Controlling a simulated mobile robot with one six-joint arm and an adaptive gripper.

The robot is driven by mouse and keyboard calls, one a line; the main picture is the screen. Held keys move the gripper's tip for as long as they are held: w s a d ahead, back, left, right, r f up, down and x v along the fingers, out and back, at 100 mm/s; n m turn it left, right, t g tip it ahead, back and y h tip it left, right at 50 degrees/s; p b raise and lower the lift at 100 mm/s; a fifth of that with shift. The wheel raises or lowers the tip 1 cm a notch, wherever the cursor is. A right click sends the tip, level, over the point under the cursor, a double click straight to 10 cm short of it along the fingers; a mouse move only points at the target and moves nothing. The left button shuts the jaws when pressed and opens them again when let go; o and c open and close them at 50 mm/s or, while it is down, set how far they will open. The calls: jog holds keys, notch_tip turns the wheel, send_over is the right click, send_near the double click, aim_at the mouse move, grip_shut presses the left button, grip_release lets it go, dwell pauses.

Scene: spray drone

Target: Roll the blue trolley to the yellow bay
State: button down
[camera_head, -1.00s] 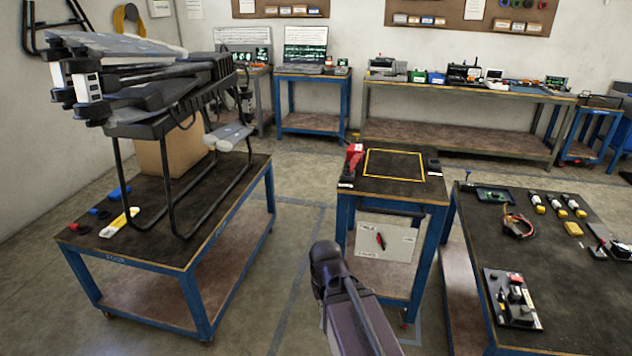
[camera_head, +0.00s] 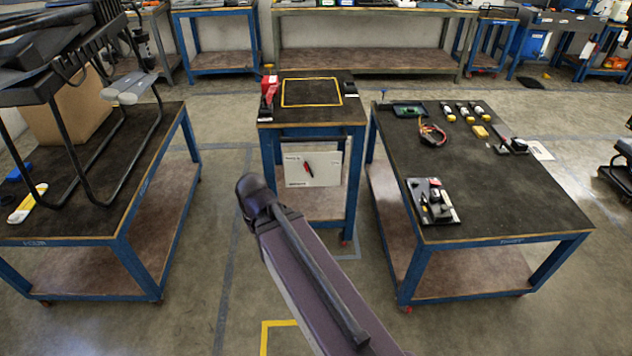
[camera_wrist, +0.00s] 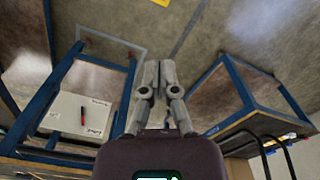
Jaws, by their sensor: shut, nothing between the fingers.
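The small blue-framed trolley (camera_head: 352,190) stands upright in the middle of the head view, with a dark top, a white sheet on its side and a red caster showing. In the wrist view its blue frame (camera_wrist: 122,108) and white sheet (camera_wrist: 82,117) show at the left. A yellow corner line of a floor bay (camera_head: 280,323) shows at the bottom edge of the head view; most of the bay is out of frame or hidden by my arm. Yellow also shows at the top of the wrist view. My gripper (camera_wrist: 159,78) is shut and empty, apart from the trolley.
A table (camera_head: 75,243) carrying a large drone stands left of the trolley. A table (camera_head: 520,210) with electronics stands close on its right. Workbenches (camera_head: 375,62) line the back. The floor strip left of the trolley is clear.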

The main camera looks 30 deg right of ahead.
dwell(0.4)
jog(key=c, duration=0.8)
grip_release()
jog(key=shift+w+d+f, duration=0.1)
jog(key=o, duration=0.3)
jog(key=shift+w+d+f+b, duration=0.2)
jog(key=shift+w+d+b, duration=0.05)
jog(key=shift+w+b, duration=0.1)
jog(key=n+t+h+b, duration=0.95)
jog(key=h+b, duration=0.25)
jog(key=b, duration=0.5)
send_near(312, 140)
jog(key=shift+s+a+m+t, duration=0.25)
jog(key=shift+s+a+t, duration=0.1)
jog(key=shift+s+a, duration=0.55)
jog(key=shift+f, duration=0.1)
jog(key=b+x, duration=0.2)
jog(key=x, duration=1.1)
jog(key=shift+w+d, duration=0.25)
jog(key=shift+d, duration=0.1)
